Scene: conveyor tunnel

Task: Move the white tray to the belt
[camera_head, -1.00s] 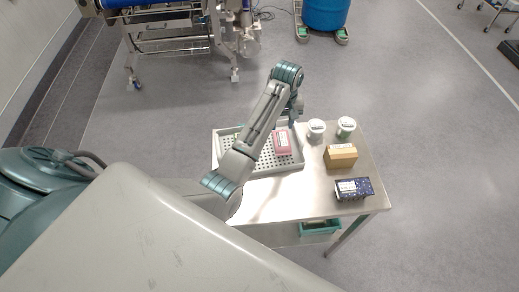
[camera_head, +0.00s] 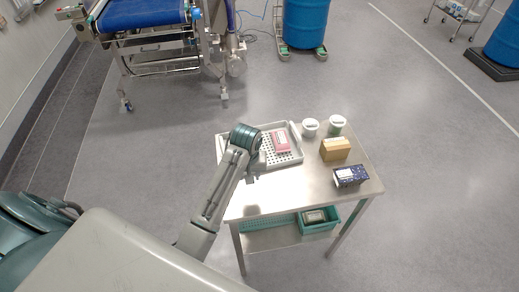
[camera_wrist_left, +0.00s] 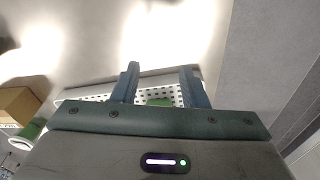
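The white perforated tray (camera_head: 289,159) lies on the steel table (camera_head: 290,196), toward its far left side. A pink box (camera_head: 281,141) sits in it. My left gripper (camera_head: 252,178) is at the tray's near left side, and my arm hides part of that side. In the left wrist view its fingers (camera_wrist_left: 160,88) are spread apart with nothing clamped between them. The tray (camera_wrist_left: 95,97) shows behind and between them, with a green item (camera_wrist_left: 160,102) inside. The blue conveyor belt (camera_head: 143,13) is at the far left. My right gripper is not in view.
Two white tubs (camera_head: 310,128) (camera_head: 337,125), a brown box (camera_head: 335,149) and a dark blue box (camera_head: 350,176) stand right of the tray. A teal bin (camera_head: 318,220) sits on the lower shelf. A blue drum (camera_head: 305,22) stands behind. Open floor lies between table and conveyor.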

